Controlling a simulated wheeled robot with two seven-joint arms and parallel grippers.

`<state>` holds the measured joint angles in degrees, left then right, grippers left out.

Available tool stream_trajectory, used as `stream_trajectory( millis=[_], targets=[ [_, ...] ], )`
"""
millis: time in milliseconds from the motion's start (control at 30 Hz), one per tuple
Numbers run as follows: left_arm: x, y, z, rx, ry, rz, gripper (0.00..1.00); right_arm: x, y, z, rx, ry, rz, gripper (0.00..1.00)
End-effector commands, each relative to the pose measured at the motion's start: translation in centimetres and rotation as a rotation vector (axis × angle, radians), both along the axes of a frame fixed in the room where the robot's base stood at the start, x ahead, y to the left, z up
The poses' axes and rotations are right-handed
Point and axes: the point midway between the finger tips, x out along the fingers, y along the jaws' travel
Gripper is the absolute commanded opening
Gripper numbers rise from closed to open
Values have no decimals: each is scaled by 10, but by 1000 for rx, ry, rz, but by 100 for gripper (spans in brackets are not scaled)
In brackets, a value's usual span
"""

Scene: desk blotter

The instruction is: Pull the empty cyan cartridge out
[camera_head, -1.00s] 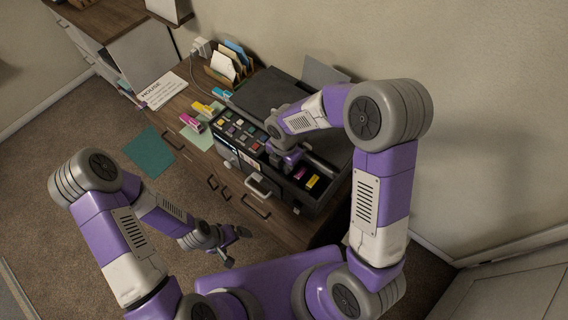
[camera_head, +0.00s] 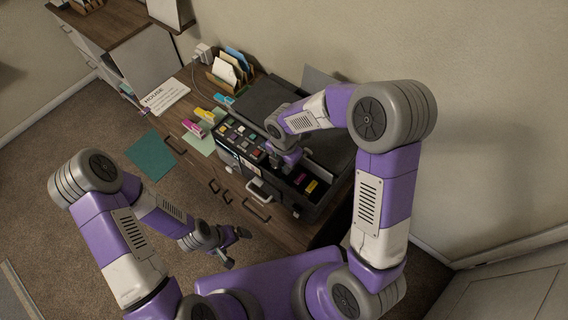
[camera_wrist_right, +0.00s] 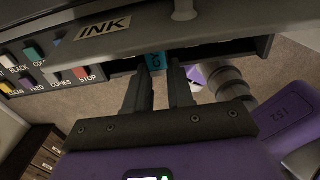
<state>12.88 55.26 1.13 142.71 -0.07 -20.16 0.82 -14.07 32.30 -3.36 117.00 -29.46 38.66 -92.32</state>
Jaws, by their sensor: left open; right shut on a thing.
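The printer (camera_head: 262,98) has its ink bay open at the front right, with a magenta cartridge (camera_head: 300,179) and a yellow cartridge (camera_head: 311,186) in view. My right gripper (camera_head: 285,166) is down at the bay, left of these two. In the right wrist view, the cyan cartridge (camera_wrist_right: 154,61), bearing a dark letter, sits between the fingers of my right gripper (camera_wrist_right: 160,78), which is shut on it. The cartridge's lower part is hidden. My left gripper (camera_head: 236,247) is open and empty, in front of the desk and apart from everything.
The button panel (camera_head: 240,136) lies left of the bay. The INK label (camera_wrist_right: 102,28) is on the printer close to my right gripper. A pink item (camera_head: 193,129), a yellow item (camera_head: 204,116) and a blue item (camera_head: 224,99) lie on the desk, left of the printer.

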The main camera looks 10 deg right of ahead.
Motion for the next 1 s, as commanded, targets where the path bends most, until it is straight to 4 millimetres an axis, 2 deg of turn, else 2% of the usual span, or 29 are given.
stream_trajectory(
  millis=[133, 567, 900, 1000],
  targets=[
    [0, 0, 6, 0, 0, 0, 100, 0, 0, 7, 0, -1, 0, 0],
    [0, 0, 9, 0, 0, 0, 100, 0, 0, 10, 0, -1, 0, 0],
    [0, 0, 32, 0, 0, 0, 100, 0, 0, 36, 0, -1, 0, 0],
    [0, 0, 34, 0, 0, 0, 100, 0, 0, 39, 0, -1, 0, 0]
  ],
)
